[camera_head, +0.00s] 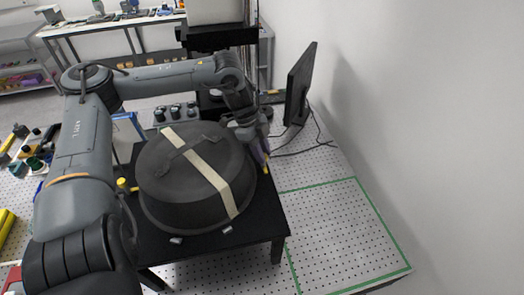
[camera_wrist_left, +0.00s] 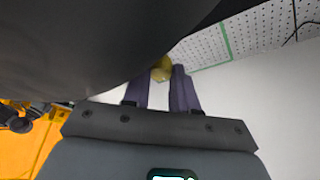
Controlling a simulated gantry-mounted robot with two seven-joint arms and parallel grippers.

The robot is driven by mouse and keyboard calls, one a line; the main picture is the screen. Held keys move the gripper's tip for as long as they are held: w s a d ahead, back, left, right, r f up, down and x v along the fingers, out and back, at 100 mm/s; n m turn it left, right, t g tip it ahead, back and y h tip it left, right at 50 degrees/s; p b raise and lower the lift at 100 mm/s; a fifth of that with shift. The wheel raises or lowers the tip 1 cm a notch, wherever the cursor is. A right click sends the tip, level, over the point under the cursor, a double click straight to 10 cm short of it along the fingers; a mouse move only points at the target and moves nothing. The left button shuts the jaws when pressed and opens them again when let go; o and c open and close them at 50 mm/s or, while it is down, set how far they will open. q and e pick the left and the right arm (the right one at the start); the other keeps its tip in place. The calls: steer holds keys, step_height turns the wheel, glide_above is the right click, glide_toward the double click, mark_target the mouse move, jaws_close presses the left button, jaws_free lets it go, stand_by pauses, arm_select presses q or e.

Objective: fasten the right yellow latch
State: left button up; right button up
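A large round dark cover (camera_head: 185,165) with a pale strip across its top sits on a black table (camera_head: 270,215). The right yellow latch (camera_head: 266,170) shows as a small yellow spot at its right side. My left arm reaches across behind the cover, and my left gripper (camera_head: 261,157) points down at this latch. Another yellow latch (camera_head: 122,186) is at the cover's left side. My right gripper is out of view.
A dark monitor (camera_head: 300,84) stands behind to the right, with cables beside it. Several dark knobs or pots (camera_head: 176,111) stand behind the cover. A green-outlined area (camera_head: 340,230) of the perforated bench at right is clear. A wall bounds the right.

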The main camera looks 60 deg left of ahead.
arm_select(q)
jaws_close()
